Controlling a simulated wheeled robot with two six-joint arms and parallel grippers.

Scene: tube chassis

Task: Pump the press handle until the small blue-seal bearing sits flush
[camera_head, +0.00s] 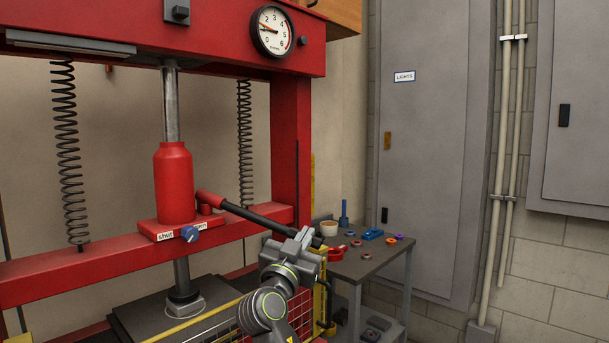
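The red press carries a red jack (174,185) with a black press handle (258,216) sloping down to the right. My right gripper (304,238) is at the handle's outer end and appears shut on it; the black tip shows just past the fingers. The ram (182,272) reaches down to a dark collar on a grey block (186,309) on the press bed. I cannot make out the small blue-seal bearing there. The gauge (272,31) needle points left, near the low numbers. My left gripper is out of view.
A side table (377,262) at right holds a tape roll (329,228), a blue block (373,234), a blue upright tool (344,213) and several coloured rings. Yellow-edged mesh guarding (253,312) is close by my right arm. Grey cabinets stand behind.

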